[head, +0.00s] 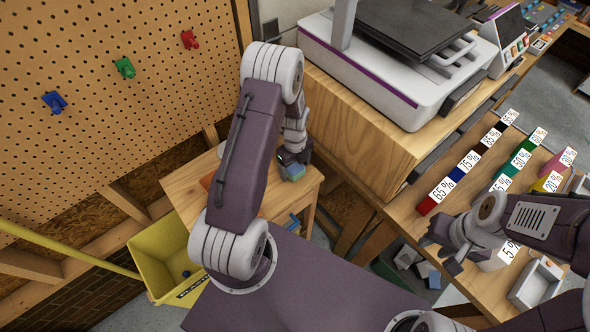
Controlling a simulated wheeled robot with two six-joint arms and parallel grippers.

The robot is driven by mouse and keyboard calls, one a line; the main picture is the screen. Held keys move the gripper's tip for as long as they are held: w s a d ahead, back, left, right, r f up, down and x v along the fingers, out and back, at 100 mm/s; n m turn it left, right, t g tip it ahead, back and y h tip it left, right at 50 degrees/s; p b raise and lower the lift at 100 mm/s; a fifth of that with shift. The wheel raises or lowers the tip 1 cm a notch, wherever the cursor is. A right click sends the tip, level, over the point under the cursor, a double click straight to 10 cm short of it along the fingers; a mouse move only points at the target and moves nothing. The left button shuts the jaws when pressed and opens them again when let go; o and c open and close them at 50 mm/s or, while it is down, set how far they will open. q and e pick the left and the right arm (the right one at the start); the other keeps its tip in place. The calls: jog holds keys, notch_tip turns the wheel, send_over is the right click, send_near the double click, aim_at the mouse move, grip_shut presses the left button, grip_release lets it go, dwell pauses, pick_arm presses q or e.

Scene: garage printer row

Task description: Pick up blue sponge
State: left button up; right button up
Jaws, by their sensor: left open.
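The blue sponge (293,172) lies on a small wooden table (306,186), near its right side. My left gripper (296,158) is open and reaches down right at the sponge, covering part of it. I cannot tell whether the fingers touch it. My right gripper (438,256) is apart from the sponge, in front of the workbench at the right, with its fingers spread and nothing seen between them.
An orange thing (206,181) shows at the wooden table's left, partly behind my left arm. A yellow bin (150,246) stands at lower left. A printer (385,100) sits on a wooden cabinet. Several labelled coloured boxes (427,205) line the workbench. A pegboard (90,110) is left.

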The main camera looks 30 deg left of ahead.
aim_at(297, 167)
pick_arm(q)
jog(key=shift+w+f, duration=0.1)
jog(key=shift+f, duration=0.2)
jog(key=c, duration=1.6)
jog(key=shift+o, duration=0.2)
jog(key=r, duration=0.4)
jog(key=shift+d+r+b, duration=0.3)
jog(key=shift+d+b, duration=0.05)
jog(key=d+r, duration=0.6)
jog(key=d, duration=0.5)
jog(key=shift+r+b, duration=0.25)
jog(key=shift+b, duration=0.15)
